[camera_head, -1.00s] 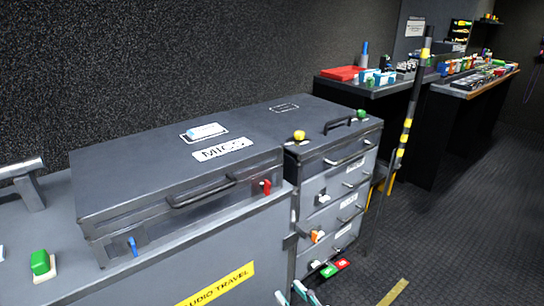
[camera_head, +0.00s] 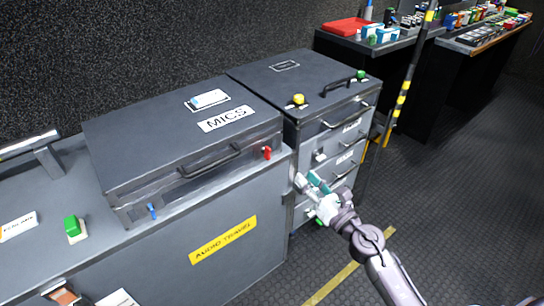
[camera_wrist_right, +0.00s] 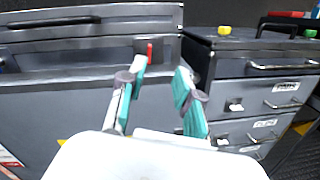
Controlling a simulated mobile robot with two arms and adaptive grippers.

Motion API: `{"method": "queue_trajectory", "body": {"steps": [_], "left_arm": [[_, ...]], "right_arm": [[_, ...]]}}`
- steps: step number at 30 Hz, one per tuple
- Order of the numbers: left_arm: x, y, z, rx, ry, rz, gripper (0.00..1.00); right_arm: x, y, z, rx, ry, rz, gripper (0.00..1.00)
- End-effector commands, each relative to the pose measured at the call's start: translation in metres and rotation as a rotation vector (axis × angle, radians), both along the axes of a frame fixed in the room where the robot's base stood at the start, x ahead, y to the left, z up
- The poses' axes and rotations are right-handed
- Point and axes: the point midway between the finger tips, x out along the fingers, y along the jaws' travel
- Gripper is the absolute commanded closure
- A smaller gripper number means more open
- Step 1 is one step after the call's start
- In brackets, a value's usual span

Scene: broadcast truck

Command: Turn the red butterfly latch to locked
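The red butterfly latch (camera_head: 267,153) is at the right end of the front of the grey MICS case (camera_head: 185,140). It looks roughly upright, and it also shows in the right wrist view (camera_wrist_right: 150,53). A blue latch (camera_head: 152,211) is at the left end of the same front. My right gripper (camera_head: 308,181) is in front of the case, right of and below the red latch, and apart from it. In the right wrist view its teal-padded fingers (camera_wrist_right: 160,76) are spread with nothing between them. My left gripper is not in view.
The case stands on a grey cabinet with a yellow label (camera_head: 223,240). A drawer unit (camera_head: 300,70) with a yellow knob (camera_head: 298,99) and a green knob (camera_head: 361,75) stands close on the right. A striped pole (camera_head: 403,92) stands beyond it. Floor is open at the right.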

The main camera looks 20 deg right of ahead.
Motion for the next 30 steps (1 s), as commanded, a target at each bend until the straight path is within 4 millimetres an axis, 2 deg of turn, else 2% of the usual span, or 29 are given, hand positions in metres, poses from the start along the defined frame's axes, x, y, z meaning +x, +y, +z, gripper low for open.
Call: {"method": "queue_trajectory", "body": {"steps": [1, 4, 10, 21, 27, 30], "left_arm": [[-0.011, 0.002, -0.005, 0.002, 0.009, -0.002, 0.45], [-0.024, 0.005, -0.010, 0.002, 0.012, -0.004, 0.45], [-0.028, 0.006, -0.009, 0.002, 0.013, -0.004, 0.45], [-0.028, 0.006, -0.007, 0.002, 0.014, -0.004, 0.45], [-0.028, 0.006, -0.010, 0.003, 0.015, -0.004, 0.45], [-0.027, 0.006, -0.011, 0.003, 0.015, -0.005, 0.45]], "right_arm": [[0.003, 0.003, -0.006, -0.082, 0.002, 0.033, 0.67], [0.004, 0.008, -0.015, -0.182, 0.008, 0.079, 0.67], [0.020, 0.015, -0.016, -0.209, 0.009, 0.092, 0.67], [0.092, 0.041, -0.017, -0.204, 0.008, 0.091, 0.67], [0.121, 0.052, -0.017, -0.204, 0.009, 0.092, 0.67], [0.129, 0.055, -0.017, -0.203, 0.009, 0.092, 0.67]]}}
